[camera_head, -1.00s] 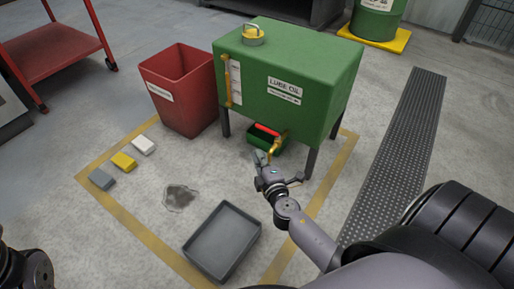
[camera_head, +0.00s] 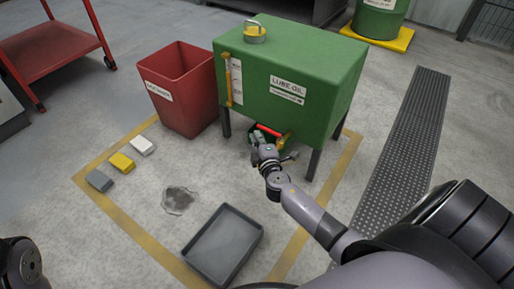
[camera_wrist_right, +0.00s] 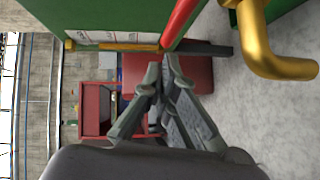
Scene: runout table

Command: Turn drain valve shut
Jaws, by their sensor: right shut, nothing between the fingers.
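The drain valve's red handle (camera_head: 267,130) shows under the front of the green lube oil tank (camera_head: 290,78), beside the brass spout (camera_head: 286,141). In the right wrist view the red handle (camera_wrist_right: 181,22) and the brass spout (camera_wrist_right: 258,42) are close, with the handle above the fingers and the spout to the right. My right gripper (camera_head: 259,139) is low in front of the valve, its fingers (camera_wrist_right: 165,66) shut and empty near the handle; I cannot tell whether they touch it. My left gripper is out of view; only a dark arm part shows at lower left.
A red bin (camera_head: 181,95) stands left of the tank. A grey tray (camera_head: 222,245), a dark oil stain (camera_head: 179,200) and several small blocks lie on the floor in front.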

